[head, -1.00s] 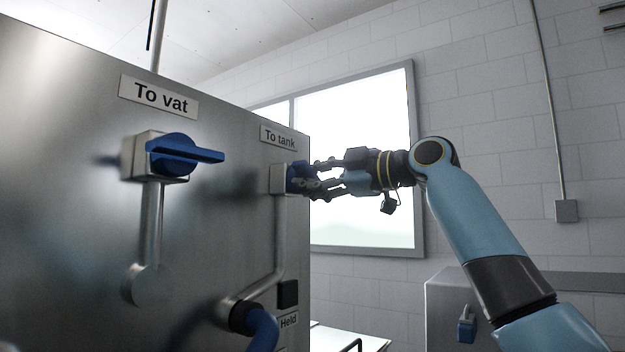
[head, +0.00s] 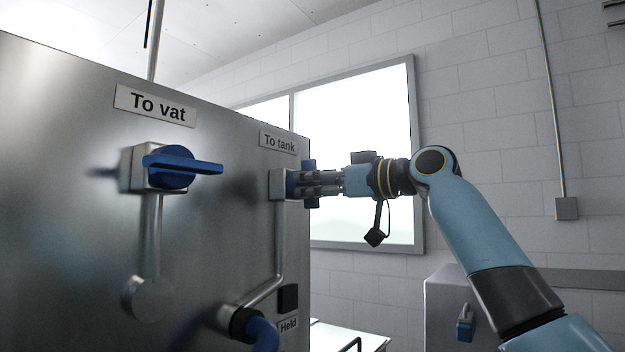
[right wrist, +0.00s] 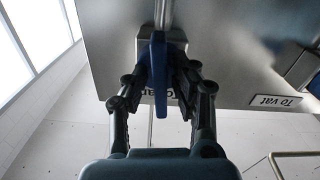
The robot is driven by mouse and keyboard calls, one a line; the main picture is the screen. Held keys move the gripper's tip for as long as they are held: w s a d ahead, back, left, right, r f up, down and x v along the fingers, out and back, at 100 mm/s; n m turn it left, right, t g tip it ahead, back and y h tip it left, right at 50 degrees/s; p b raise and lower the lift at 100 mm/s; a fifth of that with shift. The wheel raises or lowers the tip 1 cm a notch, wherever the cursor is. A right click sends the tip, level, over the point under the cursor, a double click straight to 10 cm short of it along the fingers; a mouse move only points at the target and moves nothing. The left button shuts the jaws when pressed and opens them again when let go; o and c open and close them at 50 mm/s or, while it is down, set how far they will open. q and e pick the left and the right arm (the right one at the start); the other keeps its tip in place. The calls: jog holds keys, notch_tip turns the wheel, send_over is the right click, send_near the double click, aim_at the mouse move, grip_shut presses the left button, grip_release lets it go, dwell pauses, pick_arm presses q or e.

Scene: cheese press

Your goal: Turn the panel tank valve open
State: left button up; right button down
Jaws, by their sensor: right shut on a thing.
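The tank valve is the blue handle (head: 309,168) on a grey metal body below the "To tank" label (head: 278,141), at the right edge of the steel panel (head: 80,260). In the head view the handle stands upright. My right gripper (head: 306,184) is shut on it, and part of the handle shows above and below the fingers. The right wrist view shows the blue handle (right wrist: 159,75) between the two fingers (right wrist: 158,88). My left gripper is in neither view.
A second blue valve handle (head: 183,166), lying sideways, sits under the "To vat" label (head: 156,104). A blue hose (head: 262,334) joins the pipe (head: 279,245) below the tank valve. A grey cabinet (head: 440,305) stands at the lower right. A window (head: 365,130) is behind my arm.

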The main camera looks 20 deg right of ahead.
jog(key=shift+f+m, duration=0.15)
jog(key=shift+m, duration=0.55)
jog(key=shift+p, duration=0.3)
jog(key=c, duration=1.3)
grip_release()
jog(key=shift+c, duration=0.2)
jog(key=shift+d, duration=0.1)
jog(key=v, duration=1.2)
